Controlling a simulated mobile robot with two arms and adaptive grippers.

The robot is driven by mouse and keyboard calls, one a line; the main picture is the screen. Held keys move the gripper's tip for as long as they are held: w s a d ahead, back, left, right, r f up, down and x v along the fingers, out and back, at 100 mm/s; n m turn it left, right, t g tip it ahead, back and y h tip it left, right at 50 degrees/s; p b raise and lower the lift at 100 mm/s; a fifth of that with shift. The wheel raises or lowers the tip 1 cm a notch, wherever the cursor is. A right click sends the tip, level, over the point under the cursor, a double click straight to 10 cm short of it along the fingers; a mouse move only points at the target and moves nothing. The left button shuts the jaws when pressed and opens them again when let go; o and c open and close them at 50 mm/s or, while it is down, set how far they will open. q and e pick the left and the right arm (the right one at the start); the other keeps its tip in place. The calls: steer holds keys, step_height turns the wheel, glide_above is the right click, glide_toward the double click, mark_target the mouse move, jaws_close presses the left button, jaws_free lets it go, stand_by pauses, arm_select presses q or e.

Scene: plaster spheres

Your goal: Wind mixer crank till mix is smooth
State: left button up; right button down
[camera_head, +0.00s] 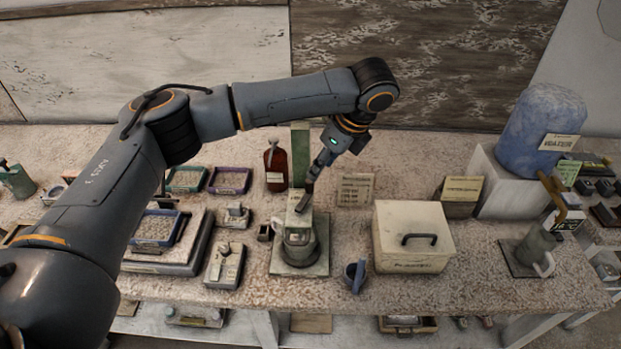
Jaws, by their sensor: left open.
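The mixer (299,246) stands on a flat square base on the bench, left of the cream box. It has a dark round bowl at the bottom and a pale upright part above it. My left gripper (306,196) points down at the top of the mixer, and its fingers are open. I cannot tell whether the fingers touch the mixer. The crank is not clear, being small and partly behind the gripper. The mix inside the bowl is hidden. My right gripper is not in view.
A cream lidded box (411,238) stands close right of the mixer, with a small blue-grey cup (355,275) in front. A brown bottle (275,165) stands behind. Trays (154,228) crowd the left. A blue container (540,130) and grey jug (536,248) are at right.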

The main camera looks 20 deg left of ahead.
mark_target(311, 182)
arm_select(q)
steer(key=p+x, duration=0.1)
steer(key=x, duration=0.6)
steer(key=shift+a+f, duration=0.15)
steer(key=shift+f, duration=0.15)
steer(key=shift+p, duration=0.35)
jaws_close()
